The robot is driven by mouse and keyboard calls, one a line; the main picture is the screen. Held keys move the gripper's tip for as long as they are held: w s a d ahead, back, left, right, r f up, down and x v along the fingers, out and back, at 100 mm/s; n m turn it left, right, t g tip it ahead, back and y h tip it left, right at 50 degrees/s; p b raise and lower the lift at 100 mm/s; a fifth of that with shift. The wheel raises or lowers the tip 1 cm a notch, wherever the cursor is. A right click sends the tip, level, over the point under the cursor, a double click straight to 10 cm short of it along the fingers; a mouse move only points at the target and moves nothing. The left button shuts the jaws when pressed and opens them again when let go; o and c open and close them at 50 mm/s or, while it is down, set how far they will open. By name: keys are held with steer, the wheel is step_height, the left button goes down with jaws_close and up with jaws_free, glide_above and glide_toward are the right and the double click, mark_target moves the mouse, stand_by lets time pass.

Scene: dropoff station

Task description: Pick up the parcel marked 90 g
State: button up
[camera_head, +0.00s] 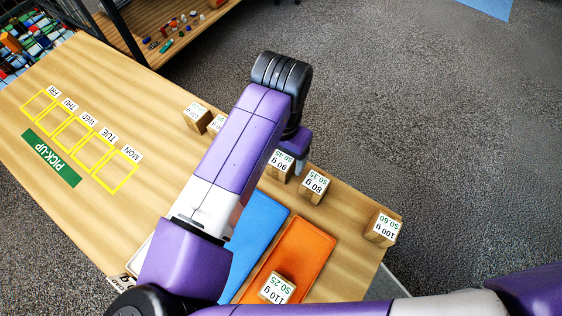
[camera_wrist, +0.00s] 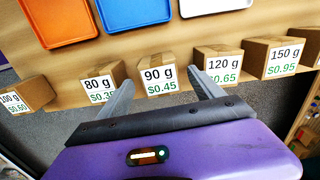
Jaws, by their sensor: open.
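The parcel marked 90 g (camera_head: 280,168) is a small brown box with a white label, standing near the table's far edge in the head view. It also shows in the wrist view (camera_wrist: 158,75), with its label reading 90 g and $0.45. My gripper (camera_wrist: 165,88) is open and empty. In the wrist view its two fingers point toward the row of parcels, one to each side of the 90 g parcel's label. I cannot tell how far the fingertips are from the box. In the head view my arm hides most of the gripper.
The 80 g parcel (camera_wrist: 100,83) and the 120 g parcel (camera_wrist: 220,65) stand close on either side. The 150 g (camera_wrist: 275,55) and 100 g (camera_head: 382,228) parcels stand further out. An orange tray (camera_head: 305,240) holds a 110 g parcel (camera_head: 278,288). A blue tray (camera_head: 260,218) lies beside it.

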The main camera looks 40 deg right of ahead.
steer(key=shift+f, duration=1)
steer(key=c, duration=1.4)
steer(key=shift+c, duration=0.5)
steer(key=shift+r, duration=0.15)
